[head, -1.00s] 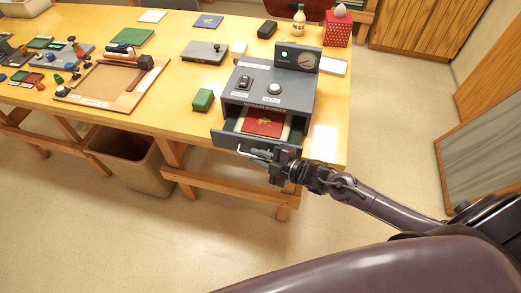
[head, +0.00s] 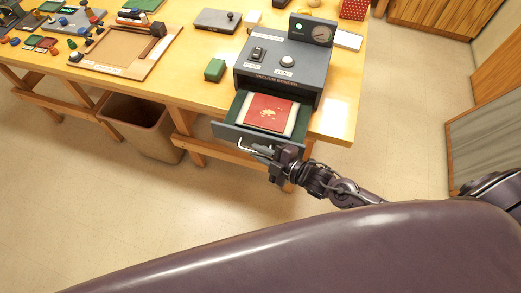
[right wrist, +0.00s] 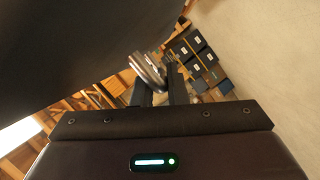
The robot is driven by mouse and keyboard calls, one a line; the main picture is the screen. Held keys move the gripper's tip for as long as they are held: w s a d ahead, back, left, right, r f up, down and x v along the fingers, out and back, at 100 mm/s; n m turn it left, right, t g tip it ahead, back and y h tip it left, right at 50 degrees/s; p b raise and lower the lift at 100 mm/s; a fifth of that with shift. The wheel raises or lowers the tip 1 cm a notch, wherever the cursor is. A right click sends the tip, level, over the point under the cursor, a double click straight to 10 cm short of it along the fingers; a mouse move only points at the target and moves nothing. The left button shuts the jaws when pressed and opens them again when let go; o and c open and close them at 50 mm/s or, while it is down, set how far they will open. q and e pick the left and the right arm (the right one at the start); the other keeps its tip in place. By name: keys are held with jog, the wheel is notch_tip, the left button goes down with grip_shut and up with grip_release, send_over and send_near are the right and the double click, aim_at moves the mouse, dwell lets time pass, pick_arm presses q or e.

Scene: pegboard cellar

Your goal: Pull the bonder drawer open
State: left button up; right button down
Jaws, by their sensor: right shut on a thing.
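The bonder (head: 262,75) is a dark grey box with a gauge and a green light, near the table's front edge. Its drawer (head: 228,131) is pulled out toward me, past the table edge. A red piece with a gold mark (head: 270,112) lies inside it on a pale layer. My right gripper (head: 264,151) is shut on the drawer's metal handle (head: 241,146), in front of the drawer. In the right wrist view the handle bar (right wrist: 147,70) sits at the fingertips of the right gripper (right wrist: 160,84). My left gripper is not in view.
A green box (head: 215,70) stands left of the bonder. A wooden frame tray (head: 95,68) and small tools lie farther left on the table (head: 185,75). A brown bin (head: 135,125) stands below. The floor in front is clear.

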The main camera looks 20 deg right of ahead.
jog(key=c, duration=1.5)
grip_release()
jog(key=shift+s+f, duration=0.1)
jog(key=shift+f, duration=0.1)
jog(key=shift+r, duration=0.1)
jog(key=b+v, duration=0.1)
jog(key=v, duration=0.6)
jog(key=shift+s+d, duration=0.25)
jog(key=shift+d, duration=0.05)
